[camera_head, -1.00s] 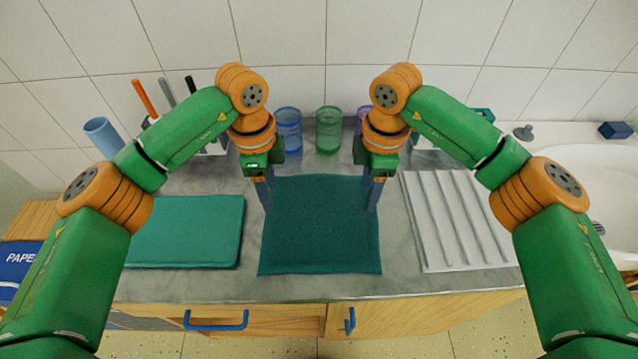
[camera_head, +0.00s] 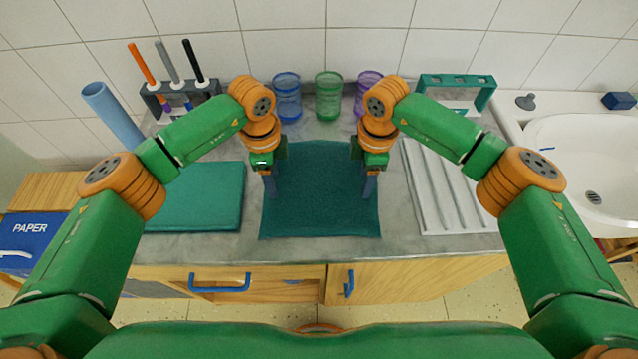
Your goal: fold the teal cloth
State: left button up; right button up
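The teal cloth (camera_head: 321,215) lies spread out on the grey counter in the middle, roughly rectangular, with its near edge close to the counter's front. My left gripper (camera_head: 275,196) points down at the cloth's left side. My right gripper (camera_head: 368,195) points down at its right side, about level with the left one. The fingertips are small and seen from above, so I cannot tell whether either is open or shut, or touching the cloth. No part of the cloth is visibly lifted. My wrists partly cover its side edges.
A flat teal slab (camera_head: 205,195) lies left of the cloth, and a white ribbed tray (camera_head: 443,200) right of it. Blue (camera_head: 288,100), green (camera_head: 328,97) and purple (camera_head: 367,90) cups stand behind. A pen rack (camera_head: 180,97) is back left; a sink (camera_head: 585,150) is right.

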pick_arm(q)
grip_shut()
pick_arm(e)
jog(key=shift+s, duration=0.1)
grip_shut()
